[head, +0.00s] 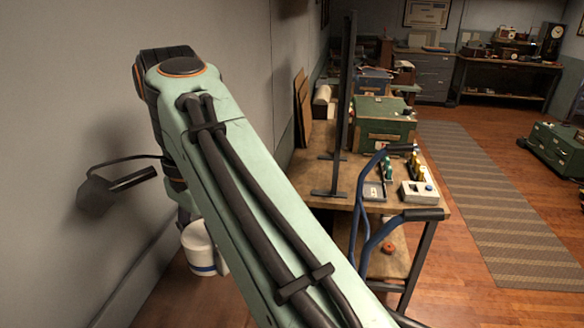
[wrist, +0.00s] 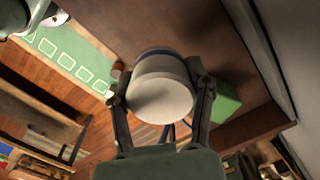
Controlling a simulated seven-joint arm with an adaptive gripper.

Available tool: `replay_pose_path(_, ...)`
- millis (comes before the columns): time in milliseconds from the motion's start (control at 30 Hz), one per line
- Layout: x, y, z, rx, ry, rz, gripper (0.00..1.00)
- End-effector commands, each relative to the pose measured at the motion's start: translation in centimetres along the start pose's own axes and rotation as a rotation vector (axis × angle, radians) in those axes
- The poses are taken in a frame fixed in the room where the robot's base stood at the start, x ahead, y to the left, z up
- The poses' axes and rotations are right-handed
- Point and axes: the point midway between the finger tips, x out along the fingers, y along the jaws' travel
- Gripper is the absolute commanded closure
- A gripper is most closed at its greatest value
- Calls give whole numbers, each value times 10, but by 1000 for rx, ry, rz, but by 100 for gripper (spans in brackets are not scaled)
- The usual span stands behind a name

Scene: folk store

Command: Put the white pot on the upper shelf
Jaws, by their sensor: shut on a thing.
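The white pot (wrist: 163,90) with a blue band sits between the two fingers of my gripper (wrist: 160,82) in the wrist view. My gripper is shut on it, with one finger on each side. In the head view the white pot (head: 202,248) shows low beside the left wall, partly covered by my arm. My fingers are hidden there. Whether the pot hangs free or touches something below is unclear. I cannot tell which surface is the upper shelf; a wooden bench top (head: 318,180) stands to the right of my arm.
The bench carries a green chest (head: 383,122), small bottles (head: 387,170) and a dark upright frame (head: 343,105). A blue-framed cart with black handles (head: 372,215) stands at its near end. A striped rug (head: 480,200) lies on open floor at right. The wall is close at left.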

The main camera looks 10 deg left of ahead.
Motion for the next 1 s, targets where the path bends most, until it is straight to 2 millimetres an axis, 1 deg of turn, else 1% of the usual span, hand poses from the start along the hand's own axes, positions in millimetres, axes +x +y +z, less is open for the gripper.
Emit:
replay_pose_path(33,5,-4,-2,1,-1,3,87)
replay_pose_path(167,13,-10,-4,1,0,1,87)
replay_pose_path(233,21,-16,-6,2,-1,2,87)
replay_pose_path(400,45,-15,-6,1,-1,2,87)
replay_pose_path(433,48,-15,-6,0,-1,1,87)
replay_pose_path(833,53,-15,-6,1,0,0,87)
replay_pose_path(867,53,-16,-6,1,0,0,41)
replay_pose_path(900,53,-16,-6,1,0,-1,28)
replay_pose_path(933,53,-16,-6,1,0,-1,21)
replay_pose_path(1000,53,-16,-6,1,0,0,21)
